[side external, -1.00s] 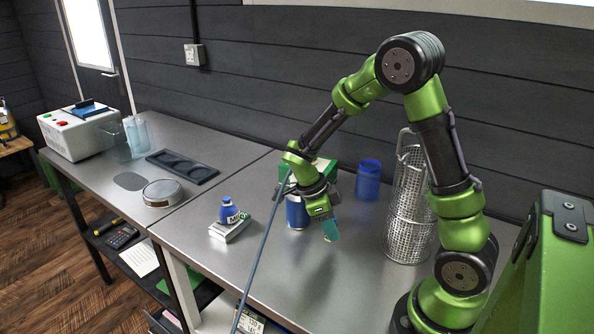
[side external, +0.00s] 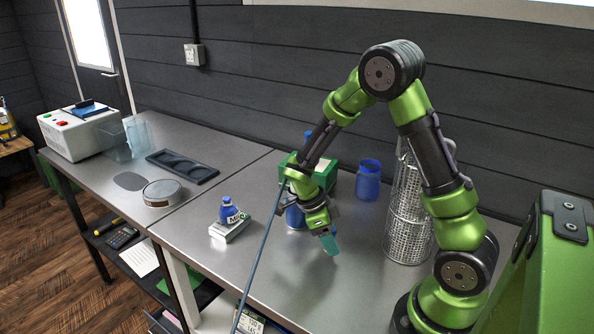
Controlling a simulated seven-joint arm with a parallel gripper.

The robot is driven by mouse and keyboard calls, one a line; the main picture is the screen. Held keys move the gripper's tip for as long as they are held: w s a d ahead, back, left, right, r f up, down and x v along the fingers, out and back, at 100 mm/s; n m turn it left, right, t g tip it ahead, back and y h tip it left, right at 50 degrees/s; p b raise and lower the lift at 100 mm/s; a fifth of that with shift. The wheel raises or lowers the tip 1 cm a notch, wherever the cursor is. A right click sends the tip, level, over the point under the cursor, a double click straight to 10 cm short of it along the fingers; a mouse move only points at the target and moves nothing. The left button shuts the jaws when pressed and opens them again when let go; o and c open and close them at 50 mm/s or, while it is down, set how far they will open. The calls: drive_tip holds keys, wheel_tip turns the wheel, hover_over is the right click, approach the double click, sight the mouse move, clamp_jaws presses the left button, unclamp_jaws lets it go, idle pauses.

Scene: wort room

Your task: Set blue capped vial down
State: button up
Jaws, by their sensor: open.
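My gripper (side external: 329,245) is open and hangs low over the right bench, its teal fingertip pointing down. No vial shows between its fingers. A blue container (side external: 294,217) stands on the bench just left of and behind my gripper, partly hidden by it. A small blue bottle (side external: 229,211) with a blue cap and a white label stands upright on a small pale block (side external: 230,229), left of my gripper and apart from it. I cannot tell which of these is the blue capped vial.
A green box (side external: 326,178) stands behind my gripper, with a blue top (side external: 307,135) showing above it. A blue jar (side external: 368,181) and a tall perforated metal basket (side external: 405,225) stand to the right. A thin blue-grey pole (side external: 262,255) crosses the view.

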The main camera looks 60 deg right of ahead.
drive_tip(key=v, duration=1.1)
drive_tip(key=s+a+r+n+t+y, duration=0.2)
drive_tip(key=s+a+r+n+t, duration=0.2)
drive_tip(key=n, duration=0.8)
drive_tip(key=s+a+r+n+t+y, duration=0.2)
drive_tip(key=s+a+r+n+t, duration=0.3)
drive_tip(key=n, duration=0.8)
drive_tip(key=shift+a+r+t+y, duration=0.3)
drive_tip(key=shift+a+r+t, duration=0.7)
drive_tip(key=shift+r, duration=0.9)
